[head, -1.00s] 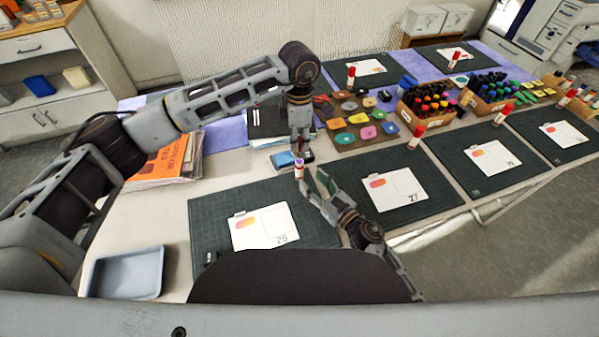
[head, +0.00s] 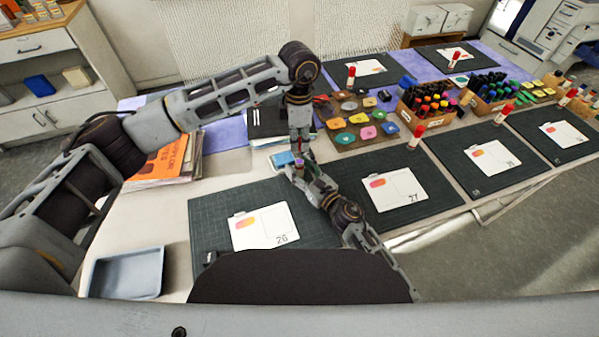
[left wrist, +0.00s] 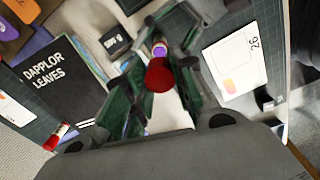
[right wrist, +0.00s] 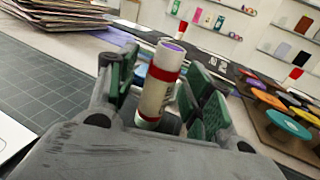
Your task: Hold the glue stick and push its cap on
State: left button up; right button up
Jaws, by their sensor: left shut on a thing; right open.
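The glue stick (right wrist: 158,90) is white with a red band and a purple top. In the right wrist view it stands uncapped and slightly tilted between the fingers of my right gripper (right wrist: 163,72), which is open around it. Its purple top shows in the head view (head: 298,162). My left gripper (left wrist: 158,88) is shut on the red cap (left wrist: 159,76). In the left wrist view the purple top (left wrist: 159,47) shows just past the cap, apart from it. In the head view the left gripper is above the right one.
Card 26 (head: 262,228) lies on the nearest cutting mat (head: 208,205). A blue-grey tray (head: 96,287) is at the front left, and orange-covered papers (head: 165,160) lie behind it. Marker boxes (head: 411,119) and capped glue sticks (head: 416,137) stand to the right.

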aim_at(299, 161)
dwell(0.3)
grip_shut()
dwell(0.3)
pick_arm(q)
jog(key=shift+f, duration=2.5)
jog(key=shift+f, duration=0.9)
jog(key=shift+f, duration=0.35)
jog(key=shift+s+f, duration=0.1)
jog(key=shift+f, duration=0.45)
jog(key=shift+c, duration=0.8)
pick_arm(e)
jog(key=shift+a+r, duration=0.1)
